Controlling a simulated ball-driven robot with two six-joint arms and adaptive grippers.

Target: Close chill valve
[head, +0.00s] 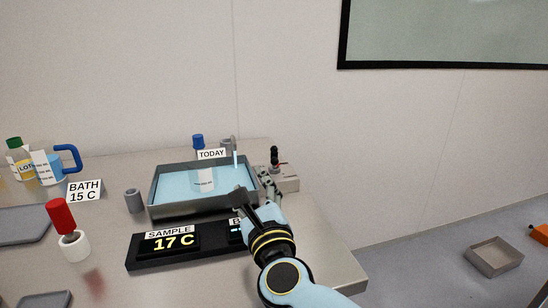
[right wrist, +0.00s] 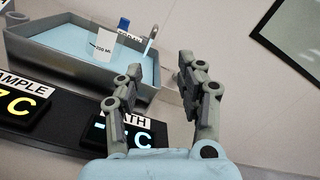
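The grey bath tray (head: 163,211) holds pale blue water and also shows in the right wrist view (right wrist: 60,68). My right gripper (head: 256,196) is at the bath's right front corner, in front of the block. In the right wrist view its fingers (right wrist: 157,92) are apart with nothing between them. My left gripper is out of view.
A red-topped item (head: 61,215) and white ring (head: 74,246) stand left.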

